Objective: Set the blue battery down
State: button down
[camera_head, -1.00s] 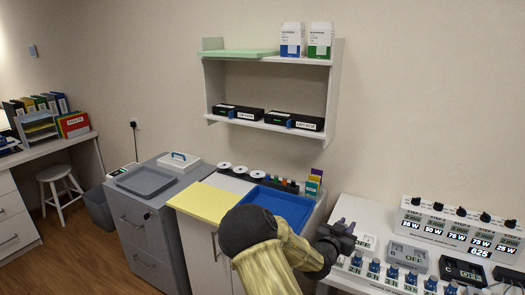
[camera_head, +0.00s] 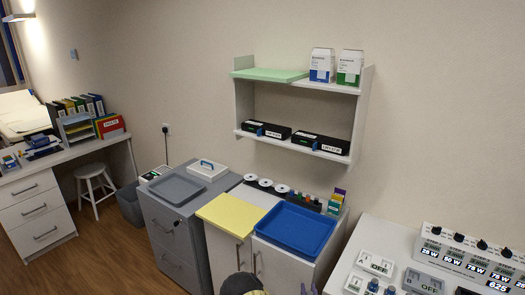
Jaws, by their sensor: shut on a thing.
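Other small blue-topped items (camera_head: 373,285) stand at the front of the white table on the right, apart from my gripper.
A yellow mat (camera_head: 228,213) lies left of the blue tray. A grey cabinet carries a grey tray (camera_head: 177,191) and a white box. The white table has OFF boxes (camera_head: 375,263) and a panel of knobs (camera_head: 470,253). A wall shelf (camera_head: 297,140) hangs above.

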jog(key=shift+a, duration=0.1)
jog(key=s, duration=0.1)
jog(key=s+r, duration=0.1)
jog(key=s, duration=0.1)
jog(key=s+r, duration=0.1)
jog(key=shift+s, duration=0.2)
dwell(0.3)
jog(key=s+f, duration=0.4)
jog(key=f, duration=0.1)
jog(key=shift+s+f, duration=0.2)
dwell(2.2)
